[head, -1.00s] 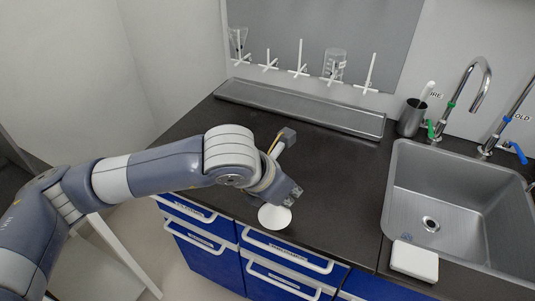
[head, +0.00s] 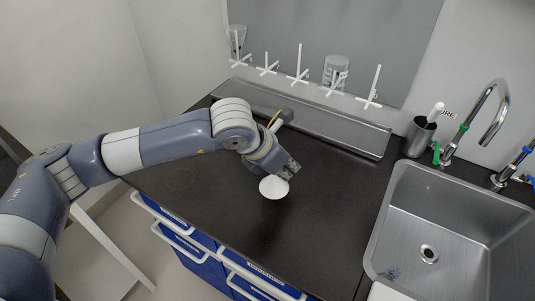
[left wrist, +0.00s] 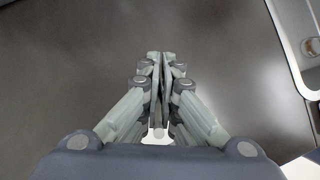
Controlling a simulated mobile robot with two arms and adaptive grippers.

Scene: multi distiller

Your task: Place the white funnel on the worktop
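The white funnel (head: 273,188) shows in the head view as a pale round cone just below my left gripper (head: 289,169). It is over the black worktop (head: 330,210), a little in from the front edge. I cannot tell whether it touches the surface. In the left wrist view, my left gripper's fingers (left wrist: 160,60) are nearly together, and a bit of white (left wrist: 157,134) shows between them lower down. The fingers hide most of the funnel there. My right gripper is not in view.
A long metal tray (head: 320,122) lies along the back of the worktop. White pegs and glassware hang on the rear panel. A steel sink (head: 450,225) with taps is at right, with a dark metal cup (head: 419,138) beside them. The worktop between tray and sink is clear.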

